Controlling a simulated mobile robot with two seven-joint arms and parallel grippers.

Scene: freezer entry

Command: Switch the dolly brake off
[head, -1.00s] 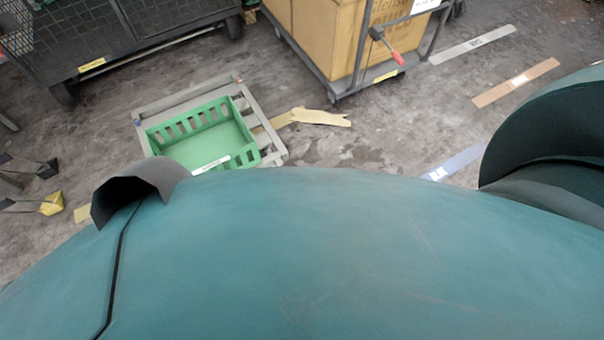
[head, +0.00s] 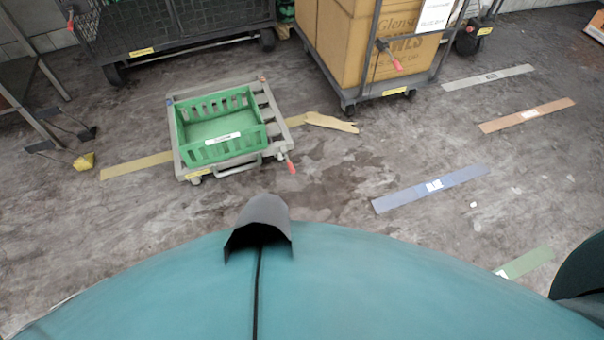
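A low grey dolly (head: 276,112) stands on the floor left of centre, carrying a green crate (head: 222,151) with a white label. A lever with a red tip (head: 291,167) sticks out at the dolly's near right corner and points down toward the floor. Small castors show under its near side. The dolly stands apart from me, beyond the near teal shell. Neither of my grippers is in view.
A cart (head: 347,94) with large cartons (head: 343,45) and its own red-tipped lever (head: 396,64) stands behind right. A black mesh cage trolley (head: 180,50) stands behind left. Yellow (head: 135,166), blue (head: 430,189) and orange (head: 527,115) strips mark the floor. Free floor lies right of the dolly.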

